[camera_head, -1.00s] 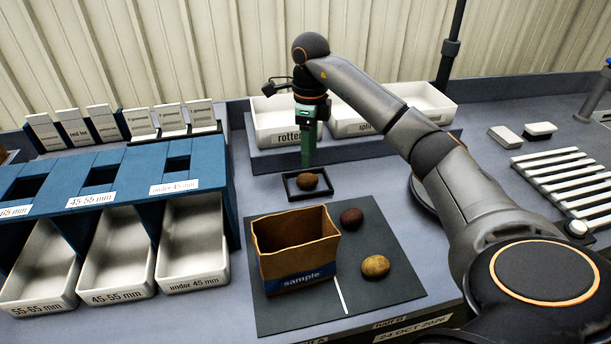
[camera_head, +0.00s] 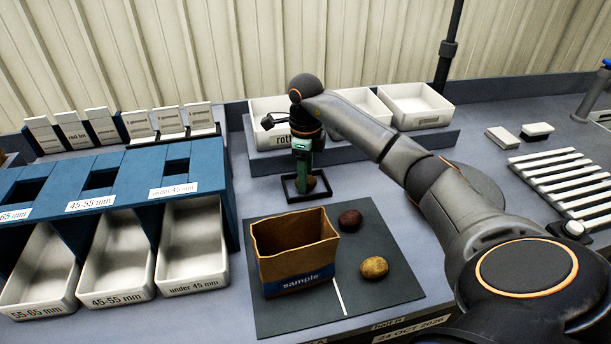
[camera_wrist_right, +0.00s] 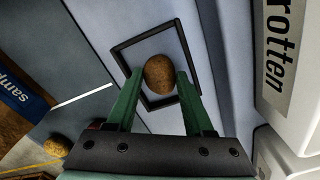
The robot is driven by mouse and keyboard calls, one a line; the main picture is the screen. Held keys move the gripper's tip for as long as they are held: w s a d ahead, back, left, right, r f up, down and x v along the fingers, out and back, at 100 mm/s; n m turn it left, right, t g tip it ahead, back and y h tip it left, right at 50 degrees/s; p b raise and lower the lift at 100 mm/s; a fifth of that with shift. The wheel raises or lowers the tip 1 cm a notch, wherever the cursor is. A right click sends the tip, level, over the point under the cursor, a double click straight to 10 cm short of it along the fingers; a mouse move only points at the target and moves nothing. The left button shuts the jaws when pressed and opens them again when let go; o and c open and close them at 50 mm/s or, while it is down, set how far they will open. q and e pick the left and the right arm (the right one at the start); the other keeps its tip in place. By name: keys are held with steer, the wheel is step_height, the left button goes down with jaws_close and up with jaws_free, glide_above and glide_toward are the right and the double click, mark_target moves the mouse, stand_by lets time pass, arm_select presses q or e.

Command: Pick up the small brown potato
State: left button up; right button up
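The small brown potato (camera_head: 311,182) lies in a shallow black-rimmed tray (camera_head: 309,200), partly hidden behind my right gripper in the head view. My right gripper (camera_head: 302,188) points straight down at the tray. In the right wrist view, the potato (camera_wrist_right: 158,72) sits inside the tray's black rim (camera_wrist_right: 146,37). The green fingers of the gripper (camera_wrist_right: 159,78) are spread, with their tips on either side of the potato's near half. Whether a finger touches it I cannot tell. My left gripper is not in view.
A paper sample bag (camera_head: 290,250), a dark red potato (camera_head: 350,219) and a yellowish potato (camera_head: 374,267) stand on a dark mat (camera_head: 390,295) in front. White bins, including the rotten bin (camera_head: 268,117), stand behind. A blue sizing rack (camera_head: 130,190) is at left.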

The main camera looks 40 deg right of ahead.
jaws_close()
steer(key=shift+r, duration=0.2)
